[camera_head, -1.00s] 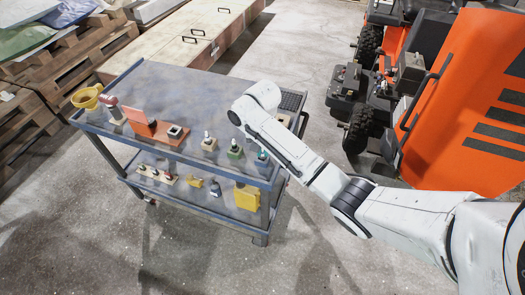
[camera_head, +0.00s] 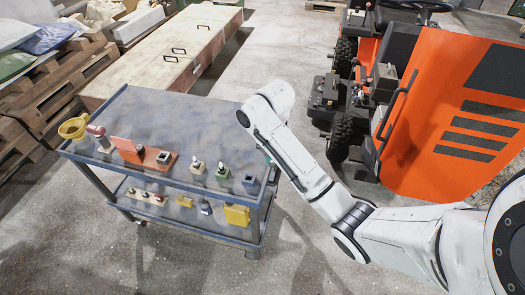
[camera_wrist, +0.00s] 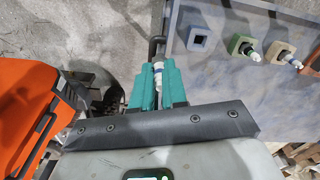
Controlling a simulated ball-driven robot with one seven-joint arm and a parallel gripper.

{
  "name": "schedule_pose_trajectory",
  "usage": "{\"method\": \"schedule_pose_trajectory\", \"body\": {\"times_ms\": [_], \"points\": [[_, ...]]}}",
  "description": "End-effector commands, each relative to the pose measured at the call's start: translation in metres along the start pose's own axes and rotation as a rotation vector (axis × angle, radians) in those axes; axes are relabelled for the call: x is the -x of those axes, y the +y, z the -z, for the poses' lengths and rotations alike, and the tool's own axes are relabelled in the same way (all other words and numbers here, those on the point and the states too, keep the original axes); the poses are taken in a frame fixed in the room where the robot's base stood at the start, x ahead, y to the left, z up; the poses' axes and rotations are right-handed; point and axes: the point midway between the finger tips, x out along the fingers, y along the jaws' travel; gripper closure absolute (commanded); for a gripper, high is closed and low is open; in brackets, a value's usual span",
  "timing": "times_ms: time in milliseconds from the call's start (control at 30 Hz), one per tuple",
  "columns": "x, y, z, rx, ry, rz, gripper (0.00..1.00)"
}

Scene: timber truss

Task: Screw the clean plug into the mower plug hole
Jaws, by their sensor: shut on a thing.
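My gripper (camera_wrist: 158,85), with teal fingers, is shut on a plug (camera_wrist: 158,68) with a white body and a blue band, in the wrist view. The plug is clear of the cart's holders, beside the cart's edge. The blue holder (camera_wrist: 200,38) is empty; it also shows in the head view (camera_head: 250,181). The orange mower (camera_head: 440,110) stands right of the cart, with dark machinery (camera_head: 325,92) at its near side. Part of its orange body shows at left in the wrist view (camera_wrist: 28,105). I cannot make out the plug hole. My arm mostly hides the gripper in the head view.
Long wooden crates (camera_head: 165,55) lie behind. Bare floor separates cart and mower.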

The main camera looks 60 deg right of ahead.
Motion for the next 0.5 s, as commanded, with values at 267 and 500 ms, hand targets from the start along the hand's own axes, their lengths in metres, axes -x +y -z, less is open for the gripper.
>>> {"method": "schedule_pose_trajectory", "body": {"times_ms": [267, 500], "points": [[0.007, 0.019, -0.006, -0.004, -0.003, -0.002, 1.00], [0.015, 0.035, -0.010, -0.003, 0.002, -0.001, 1.00]]}}
